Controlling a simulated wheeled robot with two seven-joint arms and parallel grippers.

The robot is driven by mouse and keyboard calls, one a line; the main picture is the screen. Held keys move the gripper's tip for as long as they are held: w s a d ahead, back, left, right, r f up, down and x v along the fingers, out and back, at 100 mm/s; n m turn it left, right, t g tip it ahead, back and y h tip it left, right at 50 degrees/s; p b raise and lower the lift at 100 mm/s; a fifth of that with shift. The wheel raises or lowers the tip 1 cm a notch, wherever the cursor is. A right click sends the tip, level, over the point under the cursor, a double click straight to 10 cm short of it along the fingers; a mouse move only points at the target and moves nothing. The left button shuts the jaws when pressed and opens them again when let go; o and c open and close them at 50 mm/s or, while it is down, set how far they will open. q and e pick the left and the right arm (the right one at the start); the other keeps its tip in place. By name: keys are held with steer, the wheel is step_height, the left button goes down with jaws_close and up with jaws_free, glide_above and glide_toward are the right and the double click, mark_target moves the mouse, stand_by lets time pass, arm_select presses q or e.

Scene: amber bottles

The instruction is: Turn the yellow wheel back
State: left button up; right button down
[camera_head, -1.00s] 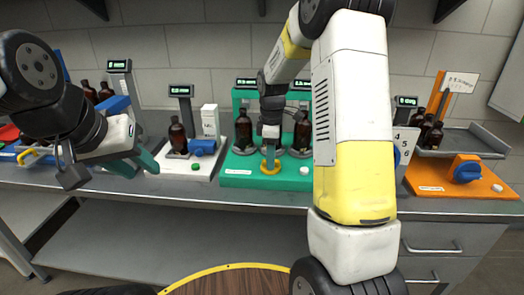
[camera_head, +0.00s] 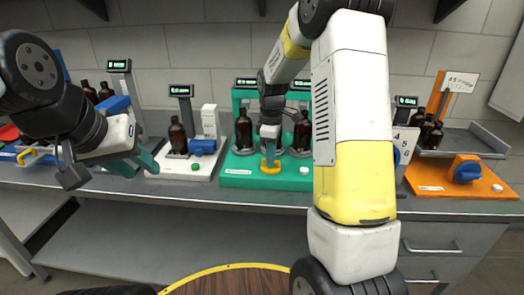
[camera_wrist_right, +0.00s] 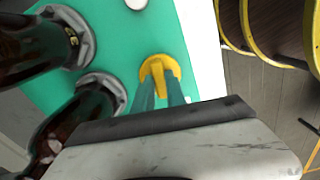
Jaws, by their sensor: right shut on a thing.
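The yellow wheel (camera_head: 270,167) sits at the front of the green station (camera_head: 240,181), between two bottle stands. In the right wrist view the wheel (camera_wrist_right: 158,70) shows as a round knob with a raised bar. My right gripper (camera_head: 270,153) points down at the wheel, and in the wrist view its green fingers (camera_wrist_right: 160,85) are shut on the bar. My left gripper (camera_head: 110,172) hangs in the air at the left, in front of the bench, clear of the wheel. Its fingers look apart, with nothing between them.
Amber bottles stand on the green station, one at the left (camera_head: 243,130) and one at the right (camera_head: 302,134), close beside my right gripper. A white station (camera_head: 190,172) with a blue knob is left of it. An orange station (camera_head: 460,185) is at the right.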

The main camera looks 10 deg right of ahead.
steer(key=m, duration=1.3)
steer(key=shift+m, duration=0.3)
steer(key=m, duration=1.2)
steer(key=shift+m, duration=0.3)
steer(key=m, duration=0.3)
steer(key=shift+m, duration=2.5)
